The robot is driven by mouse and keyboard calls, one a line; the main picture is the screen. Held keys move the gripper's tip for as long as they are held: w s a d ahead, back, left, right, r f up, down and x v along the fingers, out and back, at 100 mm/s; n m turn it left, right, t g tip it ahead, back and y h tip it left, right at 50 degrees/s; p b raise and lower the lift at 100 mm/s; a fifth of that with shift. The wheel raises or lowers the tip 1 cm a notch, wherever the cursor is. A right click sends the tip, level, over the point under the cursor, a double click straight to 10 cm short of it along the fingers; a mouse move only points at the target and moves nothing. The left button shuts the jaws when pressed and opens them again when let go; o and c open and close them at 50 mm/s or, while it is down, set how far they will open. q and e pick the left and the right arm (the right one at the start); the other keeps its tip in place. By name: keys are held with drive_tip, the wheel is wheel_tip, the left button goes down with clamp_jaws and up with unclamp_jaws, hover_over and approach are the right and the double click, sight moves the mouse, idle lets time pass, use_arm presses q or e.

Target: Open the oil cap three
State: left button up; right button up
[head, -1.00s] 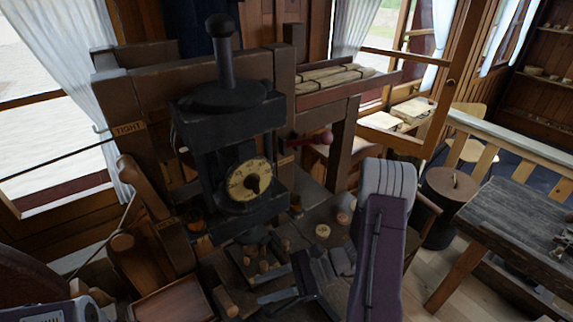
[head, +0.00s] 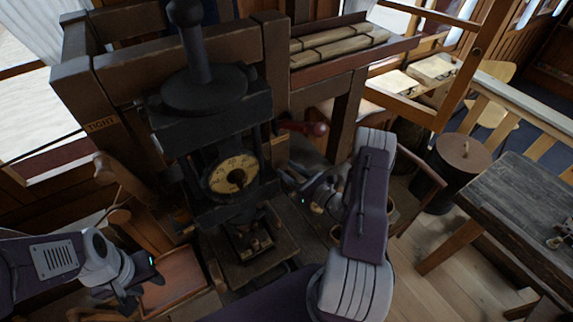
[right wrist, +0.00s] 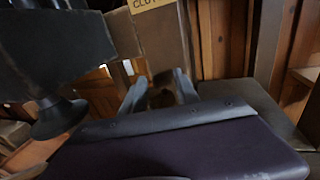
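I cannot make out any oil cap for sure. My right gripper (head: 312,190) is beside the black press, just right of its dial, low near the right wooden post. In the right wrist view my right gripper's fingers (right wrist: 162,92) stand apart. A small brown rounded thing (right wrist: 164,98) shows between or behind them; I cannot tell whether it is touched. My left gripper (head: 135,285) is at the lower left, over or beside a reddish-brown wooden tray (head: 175,277); its finger opening is unclear.
The black press (head: 215,120) with a brass dial (head: 234,174) fills the middle. A red-brown handle (head: 316,129) sticks out above my right gripper. A wooden shelf (head: 345,45) is behind. A dark barrel (head: 455,165) and grey table (head: 520,200) stand at the right, with open floor before them.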

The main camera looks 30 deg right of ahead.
drive_tip(key=shift+w+a+r, duration=0.1)
drive_tip(key=shift+w+a, duration=0.15)
drive_tip(key=shift+w, duration=0.05)
drive_tip(key=shift+s+a+r, duration=0.1)
drive_tip(key=shift+s+a, duration=0.05)
drive_tip(key=shift+a, duration=0.2)
drive_tip(key=shift+d, duration=0.25)
clamp_jaws()
use_arm(q)
drive_tip(key=shift+s+a+r, duration=0.2)
drive_tip(key=shift+s, duration=0.1)
use_arm(e)
drive_tip(key=shift+a, duration=0.1)
